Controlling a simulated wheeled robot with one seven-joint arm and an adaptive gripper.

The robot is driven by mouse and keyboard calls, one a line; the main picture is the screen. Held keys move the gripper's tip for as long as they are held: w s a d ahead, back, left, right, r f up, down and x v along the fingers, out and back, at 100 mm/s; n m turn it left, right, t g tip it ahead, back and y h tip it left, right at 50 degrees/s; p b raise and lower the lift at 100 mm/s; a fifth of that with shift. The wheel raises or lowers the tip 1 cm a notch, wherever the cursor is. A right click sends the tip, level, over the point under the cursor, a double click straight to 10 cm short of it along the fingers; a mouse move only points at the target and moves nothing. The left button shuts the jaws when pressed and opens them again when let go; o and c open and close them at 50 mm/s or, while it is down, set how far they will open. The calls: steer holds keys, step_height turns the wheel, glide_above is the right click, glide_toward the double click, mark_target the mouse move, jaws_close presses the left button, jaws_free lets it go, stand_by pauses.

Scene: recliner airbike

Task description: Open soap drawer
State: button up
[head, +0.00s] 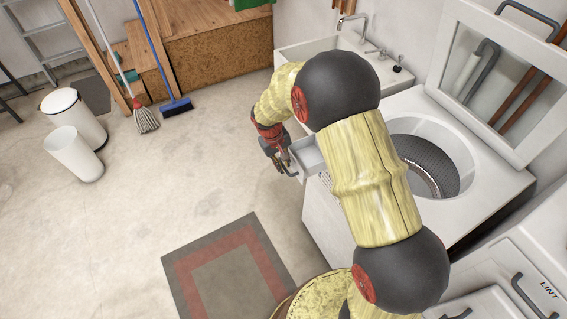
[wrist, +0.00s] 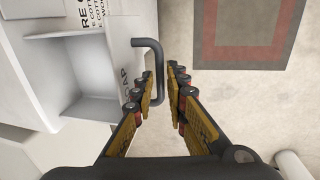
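The soap drawer (wrist: 85,70) is white and stands pulled out, with its hollow compartment showing in the wrist view. It also shows in the head view (head: 308,153), sticking out of the washer's front left. A dark bar handle (wrist: 159,60) is on its front, beside partly hidden lettering ending in "AP". My gripper (wrist: 161,72) is at the handle, its fingers apart with the bar lying between them in the picture. A gap shows, and I cannot tell whether either finger touches the bar. In the head view my gripper (head: 277,158) is just left of the drawer front.
The white top-loading washer (head: 480,195) has its lid (head: 500,75) raised. A sink (head: 310,50) stands behind it. A grey and red mat (head: 225,270) lies on the floor, with open floor to the left. White bins (head: 75,155), a mop and a broom are farther off.

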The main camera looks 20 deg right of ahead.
steer(key=shift+o, duration=1.2)
steer(key=shift+r, duration=0.1)
step_height(320, 180, up, 12)
steer(key=a, duration=0.2)
steer(key=shift+s+f, duration=0.2)
steer(key=shift+a, duration=0.15)
steer(key=s+d+r+t, duration=0.1)
steer(key=s+r, duration=0.5)
steer(key=s, duration=0.3)
steer(key=s+d+r+m+t+y, duration=0.1)
steer(key=s+r+t, duration=0.1)
steer(key=s+r, duration=0.5)
steer(key=s+d+r+m+t+y, duration=0.1)
steer(key=s+r, duration=0.5)
steer(key=s, duration=0.6)
steer(key=shift+r+t, duration=0.25)
steer(key=shift+t, duration=0.35)
